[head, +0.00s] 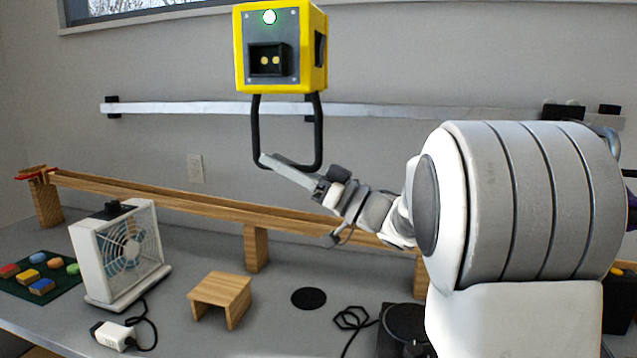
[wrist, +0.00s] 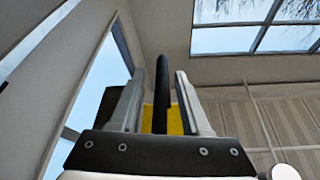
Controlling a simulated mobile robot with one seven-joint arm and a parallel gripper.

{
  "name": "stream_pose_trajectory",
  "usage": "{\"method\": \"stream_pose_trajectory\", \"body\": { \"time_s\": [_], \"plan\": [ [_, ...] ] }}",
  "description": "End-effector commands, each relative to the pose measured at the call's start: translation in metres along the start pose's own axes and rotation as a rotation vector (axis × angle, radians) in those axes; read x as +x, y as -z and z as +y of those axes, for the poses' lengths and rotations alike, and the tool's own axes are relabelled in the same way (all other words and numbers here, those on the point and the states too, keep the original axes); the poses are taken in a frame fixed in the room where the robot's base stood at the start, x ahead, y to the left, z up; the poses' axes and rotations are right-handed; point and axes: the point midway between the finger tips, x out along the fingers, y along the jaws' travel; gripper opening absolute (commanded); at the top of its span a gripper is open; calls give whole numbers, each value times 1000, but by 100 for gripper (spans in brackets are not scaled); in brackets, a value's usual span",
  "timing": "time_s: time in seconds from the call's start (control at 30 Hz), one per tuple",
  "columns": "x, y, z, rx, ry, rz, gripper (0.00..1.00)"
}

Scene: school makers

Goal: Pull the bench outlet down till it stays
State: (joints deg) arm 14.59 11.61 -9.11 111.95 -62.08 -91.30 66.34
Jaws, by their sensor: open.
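The bench outlet is a yellow box (head: 270,35) with a grey front plate, a socket and a lit round light, hanging above the bench in the head view. A black loop handle (head: 255,130) hangs beneath it. My gripper (head: 278,166) is at the bottom of this loop. In the wrist view my gripper (wrist: 159,82) is open, with the black handle bar (wrist: 161,95) between its two fingers and gaps seen on both sides. Part of the yellow box (wrist: 175,120) shows behind the bar. What holds the box from above is out of view.
On the grey bench (head: 180,300) stand a white fan (head: 125,250), a small wooden stand (head: 222,295), a black disc (head: 309,298) and a white adapter (head: 112,335). A long wooden ramp (head: 190,208) runs behind them. A pale rail (head: 180,108) crosses the wall.

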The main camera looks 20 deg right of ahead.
Motion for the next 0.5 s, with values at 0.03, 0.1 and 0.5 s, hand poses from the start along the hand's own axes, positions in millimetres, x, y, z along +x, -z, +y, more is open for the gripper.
{"method": "stream_pose_trajectory", "body": {
  "time_s": [0.03,0.1,0.5],
  "plan": [
    [-8,0,1,0,-4,0,47],
    [-21,0,1,0,-5,0,47],
    [-118,0,1,2,-6,0,47]
  ]
}}
